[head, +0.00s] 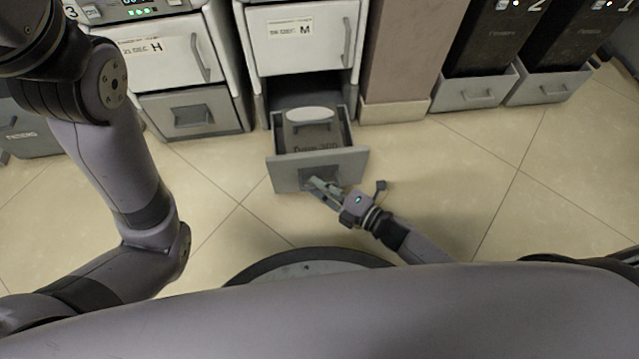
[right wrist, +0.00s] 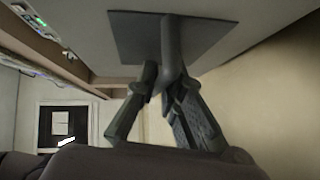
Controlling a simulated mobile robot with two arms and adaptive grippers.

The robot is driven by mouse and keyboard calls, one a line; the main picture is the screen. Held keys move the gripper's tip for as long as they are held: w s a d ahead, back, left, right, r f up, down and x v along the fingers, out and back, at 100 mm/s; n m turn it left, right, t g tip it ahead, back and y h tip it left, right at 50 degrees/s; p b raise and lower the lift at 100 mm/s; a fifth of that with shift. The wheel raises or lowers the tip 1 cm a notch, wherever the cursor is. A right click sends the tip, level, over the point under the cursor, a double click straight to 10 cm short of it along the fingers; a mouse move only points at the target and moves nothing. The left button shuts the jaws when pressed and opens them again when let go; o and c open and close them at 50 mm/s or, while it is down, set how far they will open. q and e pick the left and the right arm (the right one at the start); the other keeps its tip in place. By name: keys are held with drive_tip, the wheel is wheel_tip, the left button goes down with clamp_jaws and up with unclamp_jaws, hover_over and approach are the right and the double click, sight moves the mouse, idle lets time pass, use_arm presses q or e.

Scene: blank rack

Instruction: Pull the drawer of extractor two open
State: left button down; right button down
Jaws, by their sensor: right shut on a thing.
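A grey drawer (head: 285,175) stands pulled out at floor level, under the white unit with the label M (head: 300,40). This unit's number is out of view. A dark container with a pale oval top (head: 310,128) sits inside the drawer. My right gripper (head: 315,186) is at the drawer's front and is shut on its handle. In the right wrist view, the fingers (right wrist: 165,82) close around the handle bar (right wrist: 172,45), which comes from a dark square plate (right wrist: 128,38). My left arm shows at the left of the head view, but its gripper is out of view.
The unit with the label H (head: 160,55), numbered 3, has its lower drawer (head: 195,112) shut. A brown pillar (head: 410,50) stands right of the open drawer. Dark units numbered 2 (head: 500,40) and 1 (head: 570,40) have shut drawers. The tiled floor (head: 550,200) at right is clear.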

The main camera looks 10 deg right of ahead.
drive_tip(key=c, duration=1.7)
unclamp_jaws()
drive_tip(key=v, duration=1.2)
drive_tip(key=shift+d, duration=0.1)
